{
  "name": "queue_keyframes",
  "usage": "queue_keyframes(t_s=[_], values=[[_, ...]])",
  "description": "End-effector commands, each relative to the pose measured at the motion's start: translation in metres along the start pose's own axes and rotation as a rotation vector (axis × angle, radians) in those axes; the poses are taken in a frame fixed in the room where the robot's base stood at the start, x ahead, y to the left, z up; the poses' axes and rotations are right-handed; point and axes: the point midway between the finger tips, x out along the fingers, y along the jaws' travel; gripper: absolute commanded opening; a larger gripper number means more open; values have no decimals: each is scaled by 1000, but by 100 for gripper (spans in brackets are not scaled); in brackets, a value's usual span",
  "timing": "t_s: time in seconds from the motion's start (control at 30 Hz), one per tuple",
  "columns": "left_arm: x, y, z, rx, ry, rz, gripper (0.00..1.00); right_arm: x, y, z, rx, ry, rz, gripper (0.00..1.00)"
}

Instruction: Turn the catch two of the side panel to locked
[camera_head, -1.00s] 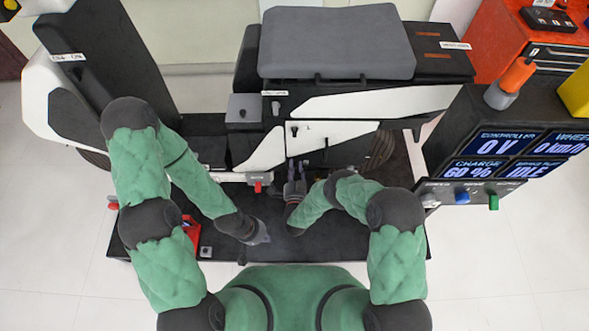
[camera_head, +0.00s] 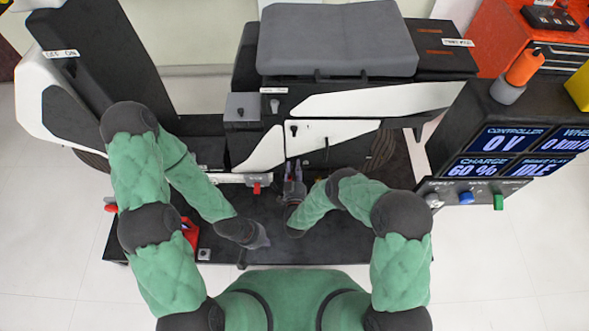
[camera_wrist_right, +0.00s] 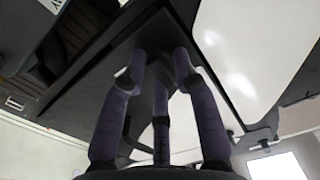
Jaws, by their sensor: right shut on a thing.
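The white side panel (camera_head: 345,130) is on the side of the dark chassis in the head view, below the grey seat. It carries a small dark catch (camera_head: 294,131) at its upper left and a dark upright piece (camera_head: 326,148) at its lower middle. My right gripper (camera_head: 293,166) is at the panel's lower left edge, pointing up at it. In the right wrist view its purple fingers (camera_wrist_right: 160,75) are closed in on a dark part; the catch between them is largely hidden, and its turn cannot be read. My left gripper (camera_head: 262,238) is low over the dark platform, away from the panel; its opening is unclear.
A red part (camera_head: 257,188) sits on the chassis left of my right gripper. A red container (camera_head: 190,232) stands on the dark platform (camera_head: 330,252) at the left. The display console (camera_head: 518,150) stands at the right. The platform's front is mostly clear.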

Motion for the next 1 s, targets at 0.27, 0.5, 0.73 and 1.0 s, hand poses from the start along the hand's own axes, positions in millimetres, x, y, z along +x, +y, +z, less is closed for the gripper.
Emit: queue_keyframes(t_s=[0.27,0.5,0.73,1.0], values=[[3,-1,0,0,0,0,0,-1,4,3,-91,-10,12,0],[3,-1,0,0,0,0,0,-1,5,2,-112,-8,13,0],[3,-1,0,0,0,0,0,0,5,1,-111,-6,13,0],[3,-1,0,0,0,0,0,0,3,0,-110,-2,10,46]])
